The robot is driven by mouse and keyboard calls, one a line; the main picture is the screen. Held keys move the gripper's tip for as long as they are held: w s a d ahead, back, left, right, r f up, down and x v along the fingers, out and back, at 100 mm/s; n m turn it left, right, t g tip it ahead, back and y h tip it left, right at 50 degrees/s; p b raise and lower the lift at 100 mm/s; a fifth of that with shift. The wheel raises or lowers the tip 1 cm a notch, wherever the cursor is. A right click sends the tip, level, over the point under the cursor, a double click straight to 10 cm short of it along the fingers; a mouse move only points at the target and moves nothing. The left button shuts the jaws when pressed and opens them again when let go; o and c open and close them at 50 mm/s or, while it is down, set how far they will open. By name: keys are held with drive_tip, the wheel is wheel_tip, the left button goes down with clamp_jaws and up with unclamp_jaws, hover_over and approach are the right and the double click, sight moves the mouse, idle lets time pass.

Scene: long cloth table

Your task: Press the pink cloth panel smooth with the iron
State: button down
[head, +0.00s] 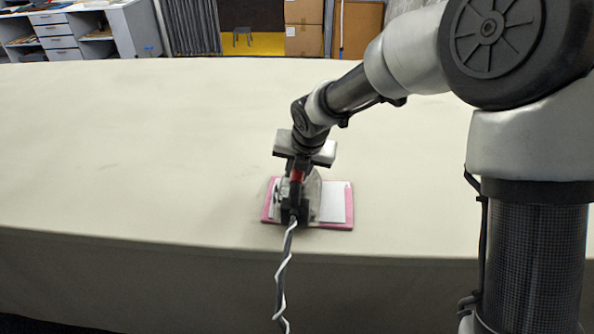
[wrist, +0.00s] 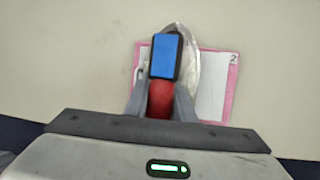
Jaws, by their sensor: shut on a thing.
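The pink cloth panel (head: 340,226) lies flat near the table's front edge, with a white sheet (head: 337,200) marked "2" on top that leaves a pink border showing. The iron (head: 313,190) is over the panel's left part, its soleplate (wrist: 190,62) pointing away from me. Whether the iron touches the sheet I cannot tell. My gripper (wrist: 160,100) is shut on the iron's red and black handle, which has a blue top (wrist: 164,57). In the head view my gripper (head: 296,180) hides part of the iron and the panel's left side.
The long cream cloth table (head: 150,150) is clear to the left, right and behind the panel. A pale twisted cord (head: 282,270) hangs from the iron over the table's front edge. Drawers (head: 62,40) and cardboard boxes (head: 304,38) stand beyond the far edge.

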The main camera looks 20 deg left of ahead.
drive_tip(key=shift+w+f+b, duration=0.1)
drive_tip(key=shift+f+b, duration=0.25)
drive_tip(key=shift+f, duration=0.1)
idle(0.4)
drive_tip(key=shift+s+f, duration=0.25)
drive_tip(key=shift+f, duration=0.1)
idle(1.6)
drive_tip(key=r+p, duration=0.6)
drive_tip(key=r, duration=0.1)
drive_tip(key=shift+w+r+p, duration=0.2)
drive_tip(key=shift+r+p, duration=0.1)
drive_tip(key=shift+p, duration=0.1)
drive_tip(key=shift+a, duration=0.1)
drive_tip(key=w+d+p, duration=0.2)
drive_tip(key=d+p, duration=0.4)
drive_tip(key=d, duration=0.2)
drive_tip(key=f+b, duration=0.1)
drive_tip(key=f, duration=0.1)
drive_tip(key=f+b, duration=0.1)
drive_tip(key=b, duration=0.1)
drive_tip(key=f+b, duration=0.1)
drive_tip(key=f, duration=0.1)
drive_tip(key=shift+s+d+f+b, duration=0.2)
drive_tip(key=shift+s+f+b, duration=0.05)
drive_tip(key=shift+f+b, duration=0.05)
